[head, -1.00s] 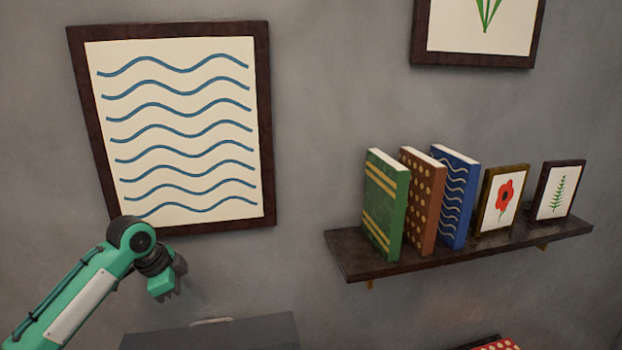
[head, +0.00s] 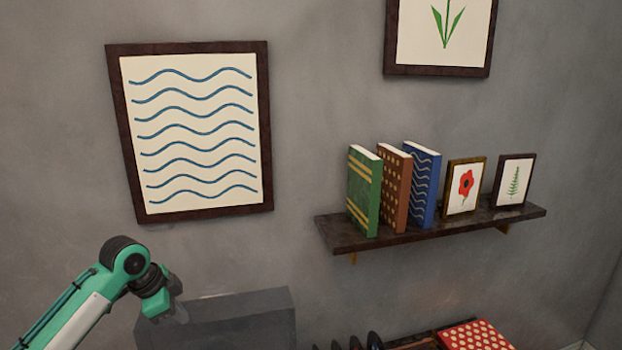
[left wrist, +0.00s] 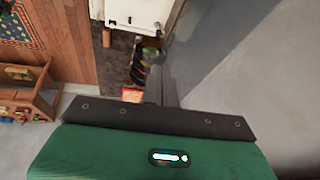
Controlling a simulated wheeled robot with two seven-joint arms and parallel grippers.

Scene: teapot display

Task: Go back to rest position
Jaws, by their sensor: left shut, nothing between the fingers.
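My left arm (head: 85,305) is green and black and comes in from the lower left of the head view. My left gripper (head: 178,316) points down at its end, beside a dark grey box (head: 245,318). It is shut and empty. In the left wrist view the gripper's green body fills the bottom, with a dark plate across it. My right gripper is not in view.
A shelf (head: 385,240) on the wall holds a green book (head: 364,192), other books and small framed pictures. A wave picture (head: 195,130) hangs at left. A red dotted item (head: 475,336) lies low at right. A wooden box (left wrist: 28,95) shows in the left wrist view.

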